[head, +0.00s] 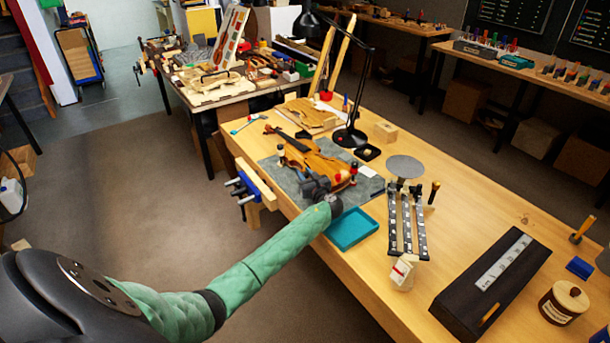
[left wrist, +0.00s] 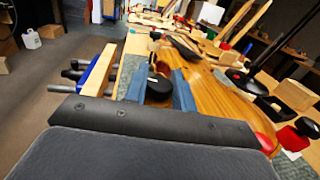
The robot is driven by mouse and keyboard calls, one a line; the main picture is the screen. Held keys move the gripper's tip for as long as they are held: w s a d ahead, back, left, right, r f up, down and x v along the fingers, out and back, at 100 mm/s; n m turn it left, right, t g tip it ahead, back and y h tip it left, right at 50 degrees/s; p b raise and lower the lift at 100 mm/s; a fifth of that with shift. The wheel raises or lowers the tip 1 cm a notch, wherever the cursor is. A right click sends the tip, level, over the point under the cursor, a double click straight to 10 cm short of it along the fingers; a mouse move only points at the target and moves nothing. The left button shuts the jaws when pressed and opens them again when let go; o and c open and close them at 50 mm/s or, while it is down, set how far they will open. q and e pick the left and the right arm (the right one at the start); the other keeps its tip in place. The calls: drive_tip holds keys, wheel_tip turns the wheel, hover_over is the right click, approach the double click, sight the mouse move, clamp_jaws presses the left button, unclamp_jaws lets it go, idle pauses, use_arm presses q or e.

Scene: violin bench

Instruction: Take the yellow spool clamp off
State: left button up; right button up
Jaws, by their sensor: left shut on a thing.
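The violin (head: 318,160) lies on a grey mat (head: 268,166) on the bench; its orange-brown body also shows in the left wrist view (left wrist: 228,105). My left gripper (head: 310,182) is at the violin's near edge. In the left wrist view its two blue-grey fingers (left wrist: 160,90) are closed on either side of a clamp with a round black knob (left wrist: 157,86). No yellow shows on this clamp; its lower part is hidden. Red clamp parts (head: 341,175) stand at the violin's right end; a red-and-black one (left wrist: 296,134) shows in the left wrist view. My right gripper is out of view.
A teal tray (head: 352,230) lies right of my left gripper, near the bench's front edge. A blue-and-wood vise (head: 246,190) is at the front edge. A black lamp (head: 350,136) stands behind the violin. A rack of dark strips (head: 407,222) is farther right.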

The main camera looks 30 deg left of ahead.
sight(308, 177)
use_arm(q)
drive_tip(key=n+g+y, duration=0.1)
drive_tip(key=n+g, duration=0.1)
drive_tip(key=shift+f+g, duration=0.1)
drive_tip(key=shift+g, duration=0.3)
drive_tip(key=shift+n+g+y, duration=0.5)
drive_tip(key=shift+n+g, duration=0.1)
drive_tip(key=shift+g, duration=0.3)
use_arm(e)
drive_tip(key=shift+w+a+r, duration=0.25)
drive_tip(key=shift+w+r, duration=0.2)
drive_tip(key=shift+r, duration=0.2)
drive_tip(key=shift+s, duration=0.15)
use_arm(q)
drive_tip(key=o, duration=1)
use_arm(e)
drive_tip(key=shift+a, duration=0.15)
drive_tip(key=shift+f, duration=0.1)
